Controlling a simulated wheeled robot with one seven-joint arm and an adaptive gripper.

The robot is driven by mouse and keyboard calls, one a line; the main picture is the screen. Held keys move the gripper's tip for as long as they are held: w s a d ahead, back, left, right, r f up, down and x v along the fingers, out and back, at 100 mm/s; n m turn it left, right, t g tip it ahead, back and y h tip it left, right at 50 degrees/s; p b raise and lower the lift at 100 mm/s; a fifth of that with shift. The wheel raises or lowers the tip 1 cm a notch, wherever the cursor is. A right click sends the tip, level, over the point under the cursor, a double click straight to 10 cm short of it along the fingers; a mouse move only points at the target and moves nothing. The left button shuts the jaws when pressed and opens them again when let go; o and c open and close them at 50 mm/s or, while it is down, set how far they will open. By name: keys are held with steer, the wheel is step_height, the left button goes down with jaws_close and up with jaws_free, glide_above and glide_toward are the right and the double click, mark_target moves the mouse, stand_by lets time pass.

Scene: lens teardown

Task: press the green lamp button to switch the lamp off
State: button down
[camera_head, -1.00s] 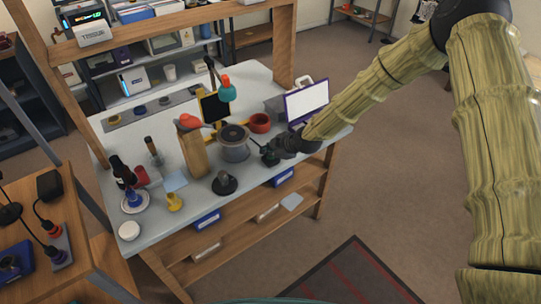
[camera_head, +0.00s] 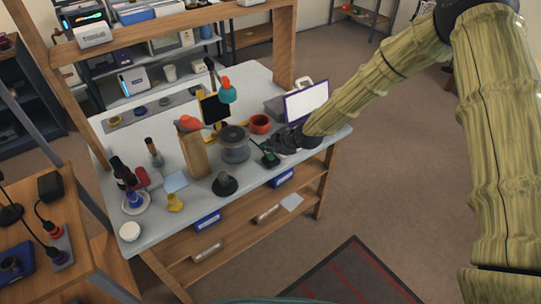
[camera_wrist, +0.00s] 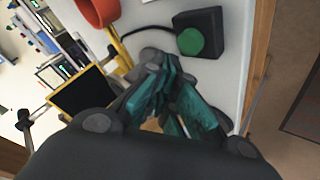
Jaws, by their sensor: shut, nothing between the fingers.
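The green lamp button (camera_wrist: 190,41) is a round green cap on a small black box (camera_wrist: 212,25) with a dark cable. In the head view the green button (camera_head: 270,159) shows near the front edge of the workbench. My gripper (camera_wrist: 162,68) has teal fingers, which are shut and empty. In the wrist view the fingertips appear just beside the button box; the gap in depth is hard to judge. In the head view my gripper (camera_head: 268,145) is just behind and above the button.
Open floor lies in front of the workbench.

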mark_target(269, 157)
step_height(269, 157, up, 4)
steer(key=shift+r+p, duration=0.25)
steer(key=shift+p, duration=0.45)
stand_by(1.2)
